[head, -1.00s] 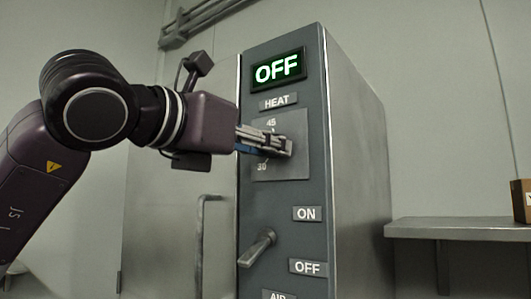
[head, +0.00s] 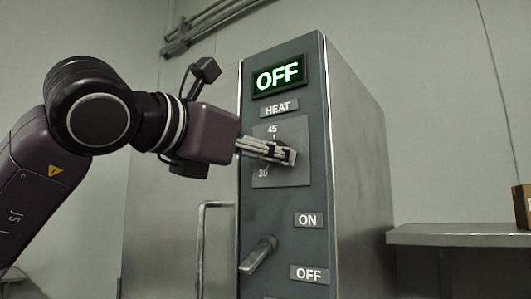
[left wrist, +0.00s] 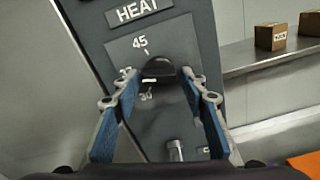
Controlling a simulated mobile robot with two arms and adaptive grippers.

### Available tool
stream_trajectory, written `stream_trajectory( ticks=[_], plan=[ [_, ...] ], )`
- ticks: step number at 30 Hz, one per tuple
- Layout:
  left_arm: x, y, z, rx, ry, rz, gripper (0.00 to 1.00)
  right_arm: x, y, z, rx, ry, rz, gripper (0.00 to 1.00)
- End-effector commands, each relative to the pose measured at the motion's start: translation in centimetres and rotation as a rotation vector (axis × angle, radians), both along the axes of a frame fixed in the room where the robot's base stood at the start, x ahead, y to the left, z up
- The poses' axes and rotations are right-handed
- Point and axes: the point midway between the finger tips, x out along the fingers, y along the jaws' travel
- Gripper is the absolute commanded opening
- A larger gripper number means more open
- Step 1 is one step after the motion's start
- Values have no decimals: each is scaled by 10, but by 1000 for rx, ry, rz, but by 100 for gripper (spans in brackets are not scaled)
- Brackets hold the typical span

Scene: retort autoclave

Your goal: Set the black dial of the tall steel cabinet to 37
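The tall steel cabinet (head: 355,150) has a dark front panel with a HEAT label above a square dial plate (head: 298,175). Marks 45 and 30 show on the plate. In the left wrist view the black dial (left wrist: 159,67) sits between my fingertips, and a mark at its left is partly covered by a finger. Which mark the dial points to is not clear. My left gripper (head: 287,156) is at the dial, its fingers (left wrist: 159,75) apart on either side with narrow gaps visible. My right gripper is out of view.
The display (head: 278,75) reads OFF. Below the dial a lever (head: 258,254) sits beside ON and OFF labels. A door handle (head: 202,245) stands out at the left. A shelf (head: 450,236) with a cardboard box (head: 523,205) is at the right.

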Motion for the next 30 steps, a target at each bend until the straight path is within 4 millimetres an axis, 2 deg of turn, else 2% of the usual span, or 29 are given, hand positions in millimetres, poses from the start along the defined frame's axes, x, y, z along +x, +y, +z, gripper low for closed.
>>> stream_trajectory(
  ticks=[9, 13, 24, 30],
  plan=[
    [0, 0, 0, -1, 0, 0, 48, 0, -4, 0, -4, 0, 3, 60],
    [-7, 6, 1, -2, -3, 0, 48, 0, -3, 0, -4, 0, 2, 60],
    [-67, 50, 2, -3, -4, 2, 48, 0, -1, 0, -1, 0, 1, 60],
    [-90, 66, 1, -1, -2, 1, 48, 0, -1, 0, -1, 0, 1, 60]
  ],
)
